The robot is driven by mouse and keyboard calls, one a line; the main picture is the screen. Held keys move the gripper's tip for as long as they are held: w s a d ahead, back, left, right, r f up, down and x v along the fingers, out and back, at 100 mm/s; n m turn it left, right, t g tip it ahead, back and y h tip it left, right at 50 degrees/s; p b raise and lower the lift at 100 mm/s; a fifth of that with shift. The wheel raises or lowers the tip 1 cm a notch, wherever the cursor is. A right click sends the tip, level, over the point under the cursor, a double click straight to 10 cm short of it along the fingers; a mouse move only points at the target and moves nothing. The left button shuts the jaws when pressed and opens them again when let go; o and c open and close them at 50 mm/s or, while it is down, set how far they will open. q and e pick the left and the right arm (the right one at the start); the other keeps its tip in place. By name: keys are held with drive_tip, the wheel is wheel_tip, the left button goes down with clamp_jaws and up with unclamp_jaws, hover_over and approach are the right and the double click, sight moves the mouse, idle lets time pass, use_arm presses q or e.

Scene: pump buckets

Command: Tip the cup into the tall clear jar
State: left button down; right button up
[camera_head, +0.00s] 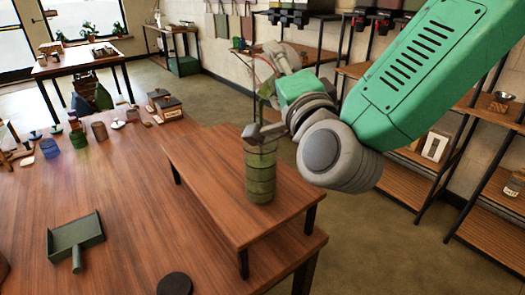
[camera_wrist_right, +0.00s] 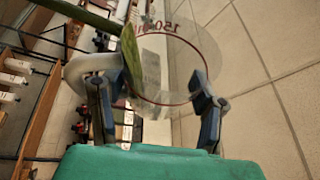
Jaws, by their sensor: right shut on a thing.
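The tall clear jar (camera_head: 261,172) stands upright on a low wooden riser and looks greenish, with darker bands. My right gripper (camera_head: 266,84) is above the jar, at the end of my green arm. In the right wrist view its two fingers (camera_wrist_right: 160,100) are shut on the clear cup (camera_wrist_right: 172,62), which has a red ring and a "150" mark. The cup is hard to make out in the head view. A green streak runs along the cup's left side in the wrist view; in the head view a thin green strand shows above the jar. My left gripper is out of view.
The riser (camera_head: 205,165) stands on the large wooden table (camera_head: 120,210). A green dustpan (camera_head: 76,243) and a black disc (camera_head: 174,284) lie nearer. Several small cups and a dark box (camera_head: 166,107) stand at the back. Shelves (camera_head: 405,190) line the right wall.

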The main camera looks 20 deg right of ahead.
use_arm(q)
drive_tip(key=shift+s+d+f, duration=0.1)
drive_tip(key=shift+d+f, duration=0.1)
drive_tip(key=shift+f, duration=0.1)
use_arm(e)
drive_tip(key=shift+w+a+f, duration=0.1)
drive_tip(key=shift+f, duration=0.05)
